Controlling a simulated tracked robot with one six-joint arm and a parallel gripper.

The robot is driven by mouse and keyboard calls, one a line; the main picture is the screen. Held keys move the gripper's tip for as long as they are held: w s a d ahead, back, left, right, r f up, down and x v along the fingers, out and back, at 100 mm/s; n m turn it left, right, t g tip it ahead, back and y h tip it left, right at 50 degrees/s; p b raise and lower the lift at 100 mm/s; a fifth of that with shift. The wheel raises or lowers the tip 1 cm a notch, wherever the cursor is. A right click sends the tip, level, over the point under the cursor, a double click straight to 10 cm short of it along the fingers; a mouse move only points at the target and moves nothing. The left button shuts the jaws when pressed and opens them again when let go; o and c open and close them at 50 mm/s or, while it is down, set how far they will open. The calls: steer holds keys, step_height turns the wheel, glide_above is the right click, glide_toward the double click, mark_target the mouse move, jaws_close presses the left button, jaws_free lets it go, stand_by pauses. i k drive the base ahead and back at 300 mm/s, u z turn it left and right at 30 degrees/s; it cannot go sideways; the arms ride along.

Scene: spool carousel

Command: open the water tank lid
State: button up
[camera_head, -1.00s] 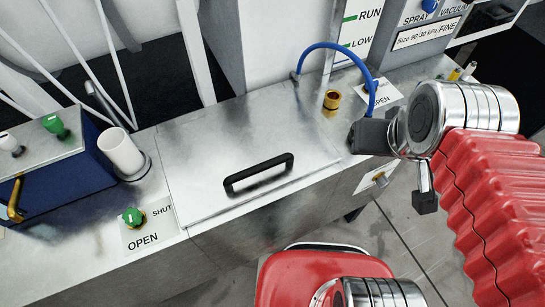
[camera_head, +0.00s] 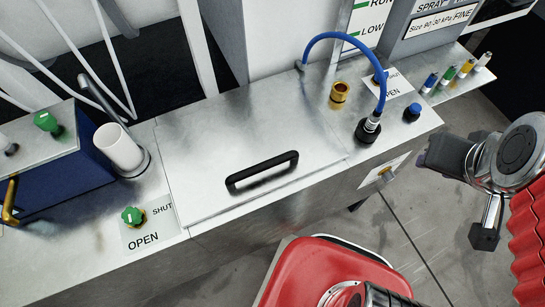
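The water tank lid (camera_head: 225,130) is a flat brushed-metal panel in the middle of the metal counter. It lies flat, level with the counter around it. A black bar handle (camera_head: 262,171) is fixed near its front edge. My gripper (camera_head: 463,196) is at the right, beyond the counter's right end and over the floor. Its two dark finger pads stand wide apart with nothing between them. It is well to the right of the handle and touches nothing that I can see.
A blue hose (camera_head: 350,37) arches over the counter's right side, near a brass fitting (camera_head: 339,94). A white cup (camera_head: 118,148) and a green knob (camera_head: 132,216) marked OPEN and SHUT stand left of the lid. The space above the lid is clear.

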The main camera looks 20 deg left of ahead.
mark_target(216, 159)
steer(key=z, duration=0.05)
steer(key=k, duration=1.2)
steer(key=u, duration=1.6)
steer(key=i, duration=1)
steer(key=u, duration=0.05)
